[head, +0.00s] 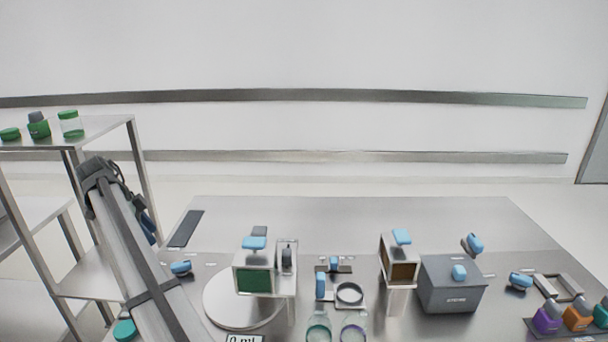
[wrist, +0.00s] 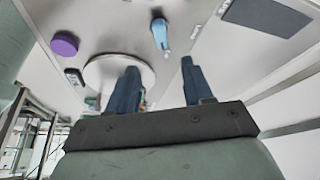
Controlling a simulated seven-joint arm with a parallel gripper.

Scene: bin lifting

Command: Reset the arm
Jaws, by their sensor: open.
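My arm reaches up from the bottom left in the head view, beside the shelf rack. My gripper (wrist: 157,88) shows in the wrist view with its two dark blue fingers apart and nothing between them. In the head view its fingers are mostly hidden behind the arm. In the wrist view a light blue handle (wrist: 160,34) lies beyond the fingertips, apart from them. A round white plate (wrist: 105,68) lies partly behind the left finger.
The steel table (head: 350,220) carries a round turntable (head: 220,305), two bins with blue handles, a grey box (head: 450,288) and several bottles. A shelf rack (head: 100,128) with green-capped containers stands at left. The table's back part is mostly clear.

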